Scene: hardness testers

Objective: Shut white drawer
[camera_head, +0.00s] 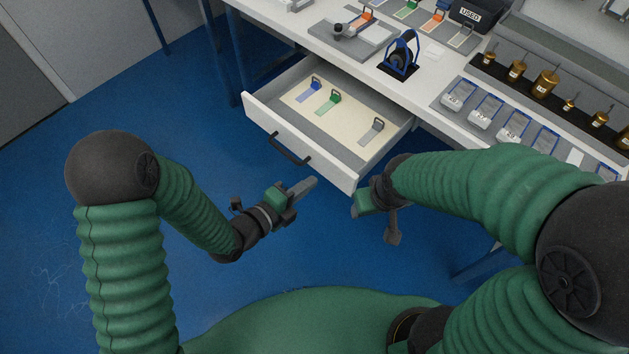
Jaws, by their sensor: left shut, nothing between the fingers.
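The white drawer (299,148) is pulled out from under the white table, with its dark handle (289,150) on the front panel. Inside it lie a blue, a green and a grey tagged piece on a cream liner. My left gripper (312,184) is shut and empty, in front of the drawer, below and right of the handle in the picture, apart from the handle. My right gripper (366,206) is by the drawer's right front corner; its fingers are mostly hidden, so I cannot tell its opening.
The white table (352,69) holds a blue-and-black stand (400,55), a black box marked USED (473,14), labelled clear boxes (486,111) and brass weights (545,83). Blue table legs stand left of the drawer. Blue floor is clear in front and left.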

